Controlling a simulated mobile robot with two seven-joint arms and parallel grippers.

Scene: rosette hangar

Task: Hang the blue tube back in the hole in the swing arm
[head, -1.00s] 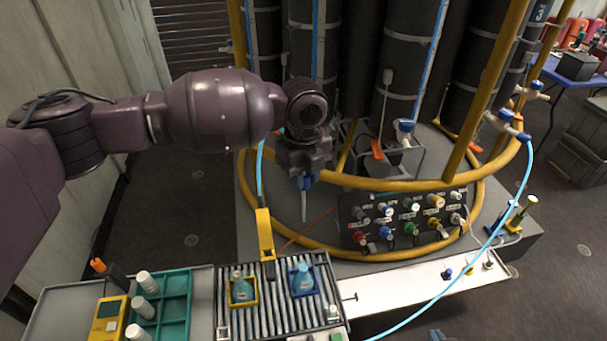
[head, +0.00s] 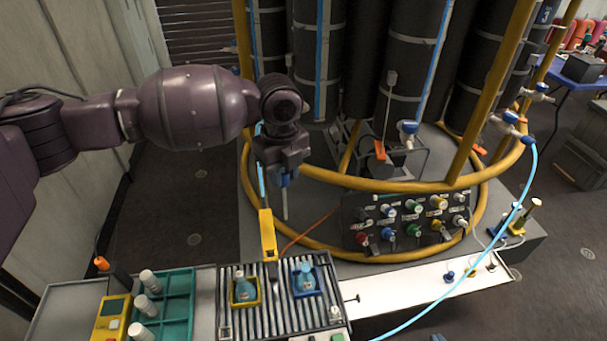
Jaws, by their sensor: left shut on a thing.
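My left gripper (head: 284,180) is shut and points down, left of the valve panel and above the roller tray. A slim pale end (head: 285,206) hangs below its jaws, which I take as the end of the blue tube. A light-blue line (head: 261,180) runs down just left of the gripper; whether it joins the held piece is hidden. The yellow upright piece (head: 267,232), probably the swing arm, stands below and slightly left of the gripper. Its hole cannot be made out. A small blue-grey tip (head: 437,337) at the bottom edge may be my right gripper; its jaws cannot be judged.
The roller tray (head: 224,330) holds a yellow and a blue holder with bottles. A teal rack (head: 178,309) with white-capped bottles is left of it. A valve panel (head: 350,212), yellow ring rails (head: 375,186) and tall black cylinders (head: 410,60) stand behind. A white ledge (head: 400,303) extends right.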

